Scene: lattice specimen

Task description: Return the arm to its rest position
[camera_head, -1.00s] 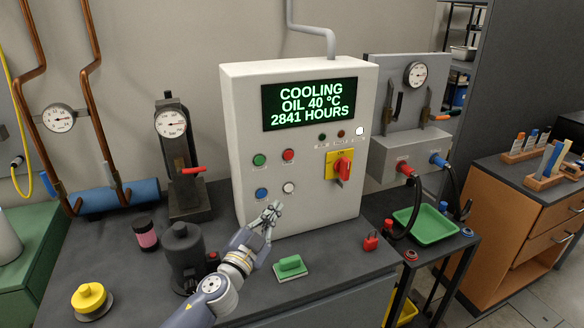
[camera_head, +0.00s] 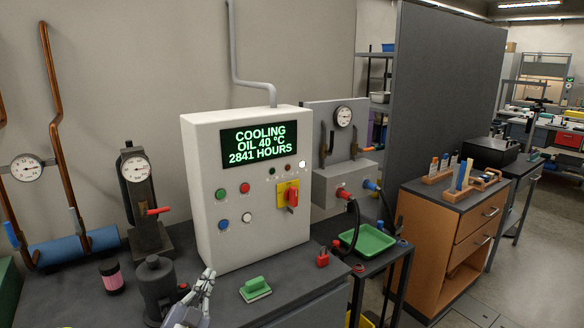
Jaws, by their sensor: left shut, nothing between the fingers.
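My left gripper (camera_head: 207,279) is low in the view, in front of the white control box (camera_head: 200,215). Its fingers are shut and empty. The box has a display (camera_head: 254,144) reading cooling oil 40 °C, 2841 hours. Below are coloured buttons and a red rotary switch (camera_head: 291,195) on a yellow plate. My right gripper is out of view.
A dark cylindrical fitting (camera_head: 157,285) stands just left of my gripper. A gauge stand (camera_head: 147,205) and a pink-banded jar (camera_head: 111,277) are further left. A red padlock (camera_head: 322,258) lies near the bench's right edge. A green tray (camera_head: 368,240) sits on the side table.

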